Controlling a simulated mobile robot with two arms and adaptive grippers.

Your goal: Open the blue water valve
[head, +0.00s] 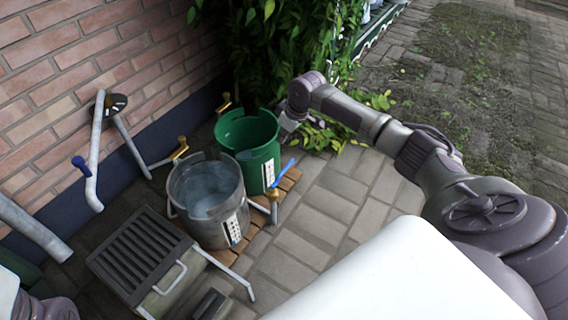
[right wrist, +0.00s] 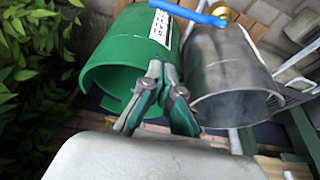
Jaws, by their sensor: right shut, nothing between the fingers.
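The blue valve is a blue lever (head: 286,168) on a brass tap (head: 273,195), standing in front of the two buckets in the head view. In the right wrist view the blue lever (right wrist: 190,14) lies at the top edge, with part of the brass fitting (right wrist: 222,10) at its right end. My right gripper (head: 286,122) is beside the green bucket's right rim, behind the lever and apart from it. In the right wrist view its fingertips (right wrist: 162,72) are together and empty, in front of the green bucket. My left gripper is out of view.
A green bucket (head: 262,158) and a metal bucket (head: 222,232) stand on wooden slats. Other brass taps (head: 180,148) are behind them. A grated box (head: 135,255), pipes (head: 95,165) and a brick wall are left. Leafy plants (head: 270,45) are behind; paving is clear right of the lever.

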